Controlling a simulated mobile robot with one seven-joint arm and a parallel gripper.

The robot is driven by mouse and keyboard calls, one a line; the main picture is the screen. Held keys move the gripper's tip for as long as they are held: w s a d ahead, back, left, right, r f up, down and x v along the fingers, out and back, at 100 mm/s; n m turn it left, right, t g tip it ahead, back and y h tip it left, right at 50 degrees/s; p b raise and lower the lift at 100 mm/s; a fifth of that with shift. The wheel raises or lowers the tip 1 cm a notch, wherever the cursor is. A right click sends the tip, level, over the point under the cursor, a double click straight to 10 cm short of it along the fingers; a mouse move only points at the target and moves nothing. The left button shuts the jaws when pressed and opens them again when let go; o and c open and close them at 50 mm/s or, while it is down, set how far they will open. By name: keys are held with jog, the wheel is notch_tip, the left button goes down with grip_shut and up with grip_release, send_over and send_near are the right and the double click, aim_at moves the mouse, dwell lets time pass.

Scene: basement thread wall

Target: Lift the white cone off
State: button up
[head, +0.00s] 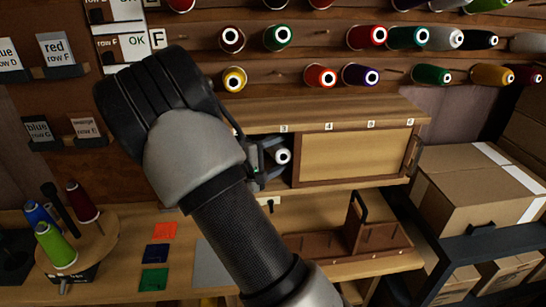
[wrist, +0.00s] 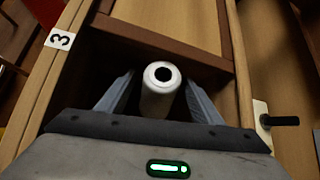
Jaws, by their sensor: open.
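The white cone (head: 283,156) stands out of an open compartment of the wooden cabinet, beside the number 3 label. In the wrist view the white cone (wrist: 161,88) points its dark-holed end toward the camera, between my two fingers. My gripper (head: 268,158) is at the compartment opening in the head view, partly hidden by my arm. In the wrist view my gripper (wrist: 160,98) is open, with one finger on each side of the cone and a gap showing at least on the right. The cone's far end is hidden inside the compartment.
The cabinet (head: 350,160) has a closed panel right of the opening. Coloured thread cones hang on wall pegs above. A round stand (head: 95,245) with several cones is at the left. A wooden rack (head: 350,238) stands below the cabinet. Cardboard boxes (head: 480,185) fill the right.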

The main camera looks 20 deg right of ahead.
aim_at(287, 156)
jog(key=shift+d, duration=0.1)
jog(key=c, duration=1.3)
jog(key=shift+s+a+r, duration=0.1)
jog(key=shift+s+a, duration=0.1)
jog(key=shift+s, duration=0.35)
jog(key=shift+s+a+r, duration=0.15)
jog(key=shift+s, duration=0.45)
jog(key=shift+s+a+r, duration=0.1)
jog(key=shift+s+a, duration=0.1)
jog(key=shift+s, duration=0.35)
jog(key=shift+c, duration=0.2)
jog(key=shift+s, duration=0.7)
jog(key=shift+c, duration=0.5)
jog(key=shift+s+a+r+b, duration=0.15)
jog(key=shift+s+a+r, duration=0.1)
jog(key=shift+s, duration=0.35)
jog(key=shift+s+a+r+b, duration=0.15)
jog(key=shift+s+a+r, duration=0.1)
jog(key=shift+s, duration=0.3)
jog(key=shift+s+a+r, duration=0.1)
jog(key=shift+s+a, duration=0.1)
jog(key=shift+s, duration=0.55)
jog(key=shift+r, duration=0.1)
jog(key=shift+s+a+r+p, duration=0.35)
jog(key=shift+s+r, duration=0.35)
jog(key=shift+s, duration=0.25)
jog(key=shift+s+a+r+p, duration=0.2)
jog(key=shift+s+r+p, duration=0.25)
jog(key=shift+s+r, duration=0.35)
